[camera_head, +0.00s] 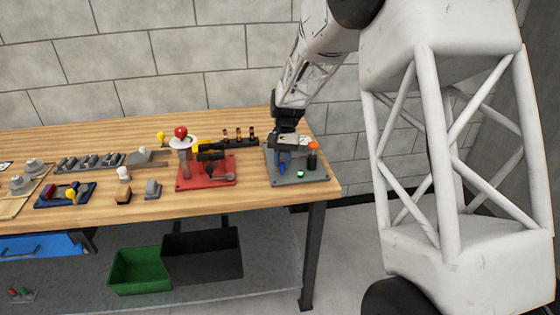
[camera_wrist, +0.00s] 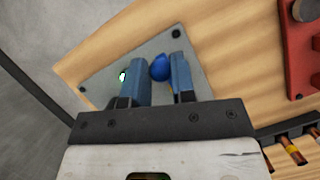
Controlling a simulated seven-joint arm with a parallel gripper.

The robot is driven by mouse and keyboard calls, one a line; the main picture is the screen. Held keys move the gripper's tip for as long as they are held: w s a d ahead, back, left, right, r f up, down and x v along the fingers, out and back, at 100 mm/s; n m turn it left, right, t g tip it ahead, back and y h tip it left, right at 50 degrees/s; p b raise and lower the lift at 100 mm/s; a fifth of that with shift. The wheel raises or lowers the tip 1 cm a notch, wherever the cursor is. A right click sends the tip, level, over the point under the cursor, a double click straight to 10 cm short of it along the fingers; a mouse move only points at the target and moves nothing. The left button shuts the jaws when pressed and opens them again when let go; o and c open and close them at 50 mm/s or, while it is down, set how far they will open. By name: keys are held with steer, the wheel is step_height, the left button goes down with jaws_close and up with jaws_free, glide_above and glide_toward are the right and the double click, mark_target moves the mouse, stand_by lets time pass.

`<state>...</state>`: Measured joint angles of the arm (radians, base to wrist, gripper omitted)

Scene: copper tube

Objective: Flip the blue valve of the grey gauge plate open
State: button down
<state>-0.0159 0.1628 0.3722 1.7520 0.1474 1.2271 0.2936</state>
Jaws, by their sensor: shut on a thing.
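The grey gauge plate (camera_head: 316,185) lies flat at the right end of the table; its surface also fills the middle of the wrist view (camera_wrist: 110,66). Its blue valve (camera_wrist: 160,68) shows as a rounded blue part between my two blue-grey fingers. My gripper (camera_wrist: 158,56) points down over the plate and is shut on the valve. In the head view a small blue part (camera_head: 282,169) shows below my gripper (camera_head: 284,156). The valve's lower portion and base are mostly hidden by the fingers, so its angle is hard to tell.
On the plate stand a dark post with an orange top (camera_head: 313,158) and a small green-lit spot (camera_head: 300,174). A red plate (camera_head: 205,181) with fittings lies to the left, near a black rack (camera_head: 235,143). The table's right edge is close by.

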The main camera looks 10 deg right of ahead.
steer(key=shift+d+n, duration=0.15)
steer(key=shift+n, duration=0.15)
steer(key=c, duration=0.9)
jaws_free()
steer(key=shift+c, duration=0.2)
steer(key=shift+w+r, duration=0.1)
steer(key=a+v, duration=0.1)
steer(key=v, duration=0.6)
steer(key=shift+d+r, duration=0.3)
steer(key=shift+d, duration=0.15)
